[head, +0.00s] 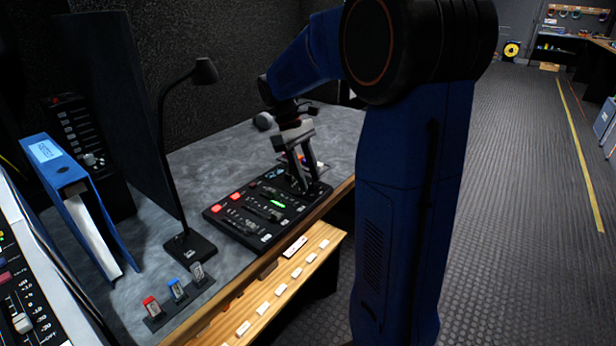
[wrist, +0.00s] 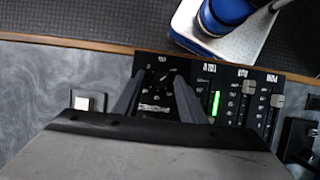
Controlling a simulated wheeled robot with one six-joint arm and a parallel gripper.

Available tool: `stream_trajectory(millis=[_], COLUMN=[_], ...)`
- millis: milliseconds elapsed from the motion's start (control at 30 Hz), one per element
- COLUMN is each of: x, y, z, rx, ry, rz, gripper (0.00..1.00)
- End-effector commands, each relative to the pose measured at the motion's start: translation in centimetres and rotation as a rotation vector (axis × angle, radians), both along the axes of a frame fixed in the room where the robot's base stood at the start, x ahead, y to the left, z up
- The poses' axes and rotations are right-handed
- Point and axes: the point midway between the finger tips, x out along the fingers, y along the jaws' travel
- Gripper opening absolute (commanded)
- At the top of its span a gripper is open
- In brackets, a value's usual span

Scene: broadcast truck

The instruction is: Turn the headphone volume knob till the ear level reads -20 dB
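The black mixer panel (head: 232,232) lies on the grey desk, with red lit buttons, several faders and a green lit level meter (head: 277,203). My gripper (head: 300,186) points down over the panel's right end. In the wrist view the gripper (wrist: 160,74) has its two fingers apart, on either side of the upside-down PHONES label (wrist: 155,107) and a dial with tick marks. The dark knob between the fingertips cannot be made out clearly, nor whether they touch it. The green meter (wrist: 215,103) shows right of the fingers; its dB reading is too small to read.
A black desk lamp (head: 190,248) stands left of the panel. Blue binder (head: 62,175) and tagged blocks (head: 176,289) are further left. A wooden ledge (head: 290,278) runs along the desk front.

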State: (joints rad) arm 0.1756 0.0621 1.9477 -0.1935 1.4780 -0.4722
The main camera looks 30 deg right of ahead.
Motion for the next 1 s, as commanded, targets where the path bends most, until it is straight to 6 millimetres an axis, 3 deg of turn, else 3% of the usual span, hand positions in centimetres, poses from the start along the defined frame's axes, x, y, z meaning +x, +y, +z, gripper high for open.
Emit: stream_trajectory(millis=[300, 467, 500, 1000], x=[-0.09, -0.09, -0.09, -0.10], y=[-0.04, -0.04, -0.04, -0.23], z=[-0.22, -0.22, -0.21, -0.20], rx=[0.000, 0.000, 0.000, 0.000], ry=[0.000, 0.000, 0.000, 0.001], rz=[0.000, 0.000, 0.000, -0.139], gripper=[0.37, 0.01, 0.00, 0.00])
